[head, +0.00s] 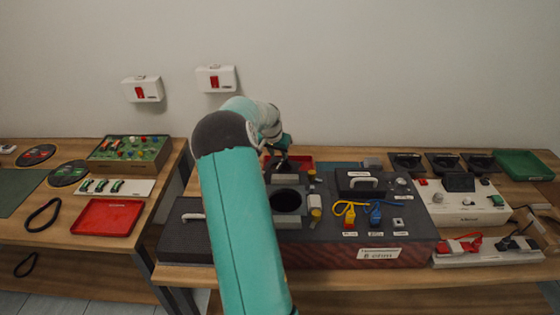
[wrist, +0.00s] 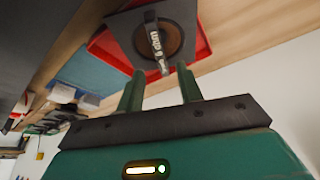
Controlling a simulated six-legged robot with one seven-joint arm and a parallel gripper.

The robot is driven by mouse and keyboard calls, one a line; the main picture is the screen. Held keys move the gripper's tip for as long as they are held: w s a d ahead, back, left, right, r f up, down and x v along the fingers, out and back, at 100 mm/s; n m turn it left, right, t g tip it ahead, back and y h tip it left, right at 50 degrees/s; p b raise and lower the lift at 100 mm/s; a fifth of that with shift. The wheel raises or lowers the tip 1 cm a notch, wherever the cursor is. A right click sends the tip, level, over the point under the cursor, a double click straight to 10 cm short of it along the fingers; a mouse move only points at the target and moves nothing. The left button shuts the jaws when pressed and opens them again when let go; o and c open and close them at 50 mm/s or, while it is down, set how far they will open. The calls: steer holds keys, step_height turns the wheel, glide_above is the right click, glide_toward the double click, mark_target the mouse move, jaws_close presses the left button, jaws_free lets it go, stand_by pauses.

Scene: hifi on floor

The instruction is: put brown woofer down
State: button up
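The handle's near end lies between the finger lines with a gap on both sides. In the head view my gripper (head: 283,145) is above the red tray (head: 304,162), and my arm hides part of that area.
Several black drivers (head: 407,163) and a green tray (head: 523,164) lie to the right. Another red tray (head: 107,217) is on the left table. The wall is close behind.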

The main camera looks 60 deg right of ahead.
steer(key=w+a+r+n+t+y, duration=0.1)
steer(key=w+a+r+n, duration=0.15)
steer(key=a+r, duration=0.6)
steer(key=w+a+r+n+t+y, duration=0.1)
steer(key=w+a+r+n+t, duration=0.2)
steer(key=a, duration=1.1)
steer(key=w+a+r+n+y, duration=0.1)
steer(key=w+a+r+n, duration=0.1)
steer(key=a+r, duration=0.75)
steer(key=s+a+n, duration=0.3)
steer(key=s+a, duration=0.2)
steer(key=a, duration=0.5)
steer(key=s+a+f+n+y, duration=0.1)
steer(key=s+a+n, duration=0.2)
steer(key=a, duration=0.7)
steer(key=s+a+f+n+t, duration=0.1)
steer(key=s+a+n, duration=0.2)
steer(key=s+a, duration=0.4)
steer(key=a, duration=0.3)
steer(key=shift+a+f+n+y, duration=0.15)
steer(key=shift+a+n+y, duration=0.15)
steer(key=shift+a+n, duration=0.1)
steer(key=shift+s, duration=0.1)
